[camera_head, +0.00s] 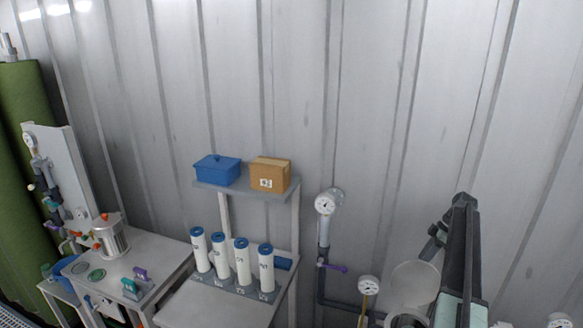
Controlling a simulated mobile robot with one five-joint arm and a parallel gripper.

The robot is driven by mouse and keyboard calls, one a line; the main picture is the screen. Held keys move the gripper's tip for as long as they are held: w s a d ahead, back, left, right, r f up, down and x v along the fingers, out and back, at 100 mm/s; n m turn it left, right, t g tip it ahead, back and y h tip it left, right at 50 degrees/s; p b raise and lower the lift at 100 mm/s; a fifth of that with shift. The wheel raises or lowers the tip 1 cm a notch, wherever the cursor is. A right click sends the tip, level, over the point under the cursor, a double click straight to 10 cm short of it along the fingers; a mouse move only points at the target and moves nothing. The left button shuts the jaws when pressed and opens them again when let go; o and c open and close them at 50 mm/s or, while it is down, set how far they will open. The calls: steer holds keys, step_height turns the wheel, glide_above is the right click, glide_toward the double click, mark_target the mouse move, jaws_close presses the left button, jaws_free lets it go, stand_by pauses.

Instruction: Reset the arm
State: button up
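A dark, angular arm part, which looks like mine, rises at the right of the view, with a pale green face low on it. A smaller dark piece juts out to its left. I cannot make out two separate fingertips, so whether my gripper is open or shut does not show. Nothing can be seen held there.
Behind the arm part stands a pale cylinder (413,284), with a gauge (368,285) to its left. Several white, blue-capped membrane vessels (243,262) stand on a bench. A blue box (217,170) and a cardboard box (270,174) sit on the shelf above.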

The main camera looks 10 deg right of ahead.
steer(key=w+a+f+n+g+b, duration=0.1)
steer(key=w+a+f+n+b, duration=0.15)
steer(key=a, duration=1.25)
steer(key=w+a+f+n+g+b, duration=0.1)
steer(key=w+a+f+b, duration=0.15)
steer(key=a, duration=1.25)
steer(key=s+a+f+m+h+b, duration=0.1)
steer(key=s+a+f, duration=0.15)
steer(key=a, duration=0.45)
steer(key=s+a+f+h+b, duration=0.1)
steer(key=s+a, duration=0.2)
steer(key=a, duration=0.3)
steer(key=s+a+f+m+h, duration=0.1)
steer(key=s+a+m, duration=0.1)
steer(key=s+m, duration=0.4)
steer(key=s+a+f+m+t+h+b, duration=0.1)
steer(key=s+a+m+h, duration=0.1)
steer(key=s+m, duration=0.4)
steer(key=shift+a+f+m+t, duration=0.15)
steer(key=shift+a+m+t, duration=0.15)
steer(key=shift+a+m, duration=0.65)
steer(key=shift+o, duration=0.3)
